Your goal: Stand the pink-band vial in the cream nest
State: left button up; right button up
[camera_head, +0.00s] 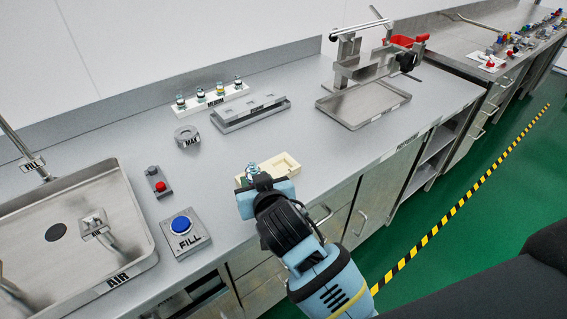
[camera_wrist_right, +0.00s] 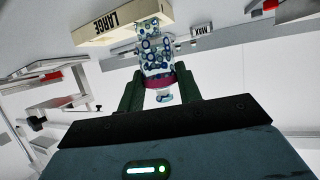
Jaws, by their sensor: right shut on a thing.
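My right gripper (camera_head: 256,179) is over the front part of the counter, at the left end of the cream nest (camera_head: 286,166). In the wrist view the right gripper (camera_wrist_right: 160,88) is shut on the pink-band vial (camera_wrist_right: 157,55), a clear vial with blue bead-like marks and a pink band between the fingers. The cream nest also shows there, marked LARGE (camera_wrist_right: 100,30), close to the vial's far end. I cannot tell whether vial and nest touch. In the head view the vial (camera_head: 251,171) is mostly hidden by the gripper. My left gripper is not in view.
A white rack (camera_head: 213,100) with several vials and a grey rack (camera_head: 250,114) stand behind. A grey MAX cup (camera_head: 187,137), a red-button box (camera_head: 157,184), a blue FILL button (camera_head: 182,226) and a sink (camera_head: 130,205) are left. A metal stand's tray (camera_head: 365,103) is right.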

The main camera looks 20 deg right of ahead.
jog(key=w+d, duration=0.6)
jog(key=w+d+f, duration=0.1)
jog(key=w+d, duration=0.2)
jog(key=shift+w+d, duration=0.15)
jog(key=shift+w, duration=0.2)
jog(key=shift+w+d+f, duration=0.1)
jog(key=shift+f, duration=0.85)
jog(key=shift+w+d+f, duration=0.1)
jog(key=shift+f, duration=0.8)
jog(key=shift+f, duration=0.1)
jog(key=shift+f, duration=0.15)
jog(key=o, duration=1)
jog(key=shift+r, duration=0.2)
